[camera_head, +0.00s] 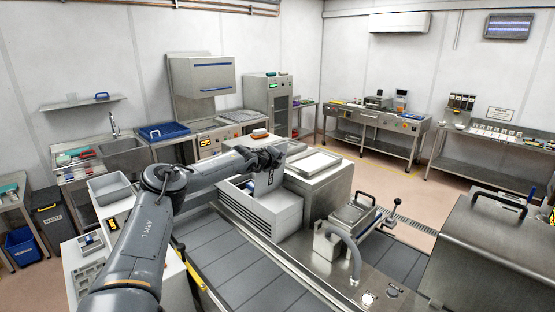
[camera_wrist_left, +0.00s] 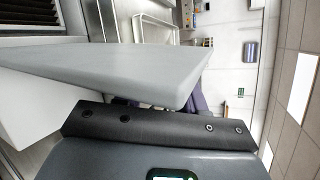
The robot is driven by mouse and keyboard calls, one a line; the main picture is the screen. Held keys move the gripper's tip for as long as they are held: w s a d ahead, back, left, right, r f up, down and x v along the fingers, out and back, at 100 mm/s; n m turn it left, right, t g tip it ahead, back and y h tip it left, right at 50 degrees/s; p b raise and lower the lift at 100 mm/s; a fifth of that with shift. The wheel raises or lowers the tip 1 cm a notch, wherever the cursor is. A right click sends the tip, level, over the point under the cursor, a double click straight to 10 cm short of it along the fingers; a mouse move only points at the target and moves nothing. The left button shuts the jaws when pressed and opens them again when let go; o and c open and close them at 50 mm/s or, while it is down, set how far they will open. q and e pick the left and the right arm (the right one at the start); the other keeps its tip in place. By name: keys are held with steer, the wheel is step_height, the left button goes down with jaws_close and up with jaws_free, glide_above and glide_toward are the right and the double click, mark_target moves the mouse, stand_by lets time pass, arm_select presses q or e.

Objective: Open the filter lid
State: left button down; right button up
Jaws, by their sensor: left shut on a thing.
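The filter lid (camera_head: 264,181) is a light grey flat panel in the middle of the head view. It stands steeply raised over the white filter housing (camera_head: 262,222), which has louvres on its front. My left gripper (camera_head: 270,158) is shut on the lid's upper edge; its fingertips are partly hidden. In the left wrist view the lid (camera_wrist_left: 110,65) is a large pale panel close in front of the wrist. The housing's inside shows only in part, behind the lid and arm. My right gripper is not in view.
A steel-sided block with a white top (camera_head: 314,165) stands just right of the housing. A small clamp-like mould unit (camera_head: 353,217) with a lever is nearer. A grey conveyor (camera_head: 240,270) runs in front. A large steel hood (camera_head: 490,245) stands at the right.

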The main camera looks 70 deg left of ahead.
arm_select(q)
steer(key=c, duration=1)
jaws_free()
steer(key=shift+d, duration=0.1)
steer(key=shift+d+r, duration=0.1)
steer(key=shift+b+v, duration=2.3)
steer(key=shift+v, duration=3)
steer(key=shift+s, duration=0.1)
